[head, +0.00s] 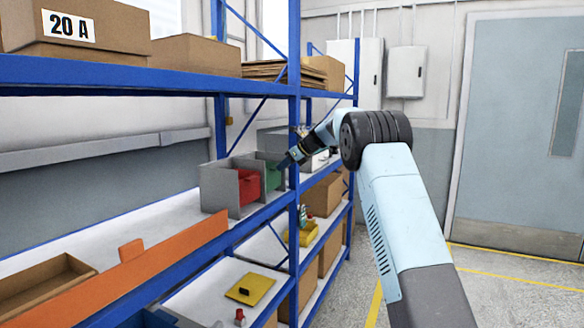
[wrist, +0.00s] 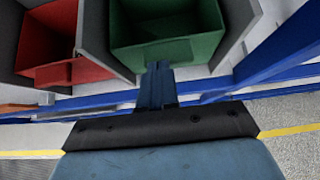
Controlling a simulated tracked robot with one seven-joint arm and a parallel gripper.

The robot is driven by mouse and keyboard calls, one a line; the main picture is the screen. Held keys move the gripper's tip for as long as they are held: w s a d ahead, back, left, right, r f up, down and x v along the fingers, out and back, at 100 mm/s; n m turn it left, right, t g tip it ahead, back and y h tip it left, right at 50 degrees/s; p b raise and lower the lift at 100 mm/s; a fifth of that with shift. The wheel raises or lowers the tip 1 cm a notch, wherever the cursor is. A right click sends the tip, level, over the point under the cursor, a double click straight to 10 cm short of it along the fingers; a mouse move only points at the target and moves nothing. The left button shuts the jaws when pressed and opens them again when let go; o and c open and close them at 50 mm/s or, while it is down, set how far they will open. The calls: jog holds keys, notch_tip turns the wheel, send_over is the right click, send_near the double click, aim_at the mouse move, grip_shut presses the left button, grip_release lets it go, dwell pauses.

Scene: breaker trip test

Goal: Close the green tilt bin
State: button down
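The green tilt bin (wrist: 185,48) is open in the wrist view, with its hollow inside showing between grey walls. In the head view, the green bin (head: 271,170) shows on the blue rack's shelf, partly behind my gripper. My gripper (head: 287,162) is at the green bin's front. In the wrist view, my gripper's fingers (wrist: 157,72) are together, with nothing seen between them. Their tips overlap the bin's front edge; I cannot tell whether they touch it.
A red bin (wrist: 60,45) sits left of the green one, its inside showing. A blue rack post (head: 294,120) stands close by my gripper. An orange panel (head: 165,264) runs along the shelf at front left. Open floor (head: 510,285) lies at right.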

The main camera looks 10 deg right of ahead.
jog(key=shift+f, duration=0.1)
jog(key=shift+d, duration=0.1)
jog(key=s+d+f+v, duration=0.1)
jog(key=v, duration=1.2)
jog(key=s+a+r+n+h, duration=0.1)
jog(key=s+r+n, duration=0.15)
jog(key=s, duration=0.35)
jog(key=s+r+n+h, duration=0.1)
jog(key=s+r+n, duration=0.15)
jog(key=s, duration=0.45)
jog(key=s+f+n+h, duration=0.2)
jog(key=s+n, duration=0.4)
jog(key=s, duration=0.9)
jog(key=s+f+n+h, duration=0.25)
jog(key=s+n, duration=0.45)
jog(key=s, duration=0.9)
jog(key=s+d+f+n+h, duration=0.2)
jog(key=s+f+n, duration=0.4)
jog(key=s, duration=0.8)
notch_tip(320, 180, down, 3)
jog(key=shift+s+d+f+n, duration=0.2)
jog(key=shift+s+d+n, duration=0.2)
jog(key=shift+d, duration=0.2)
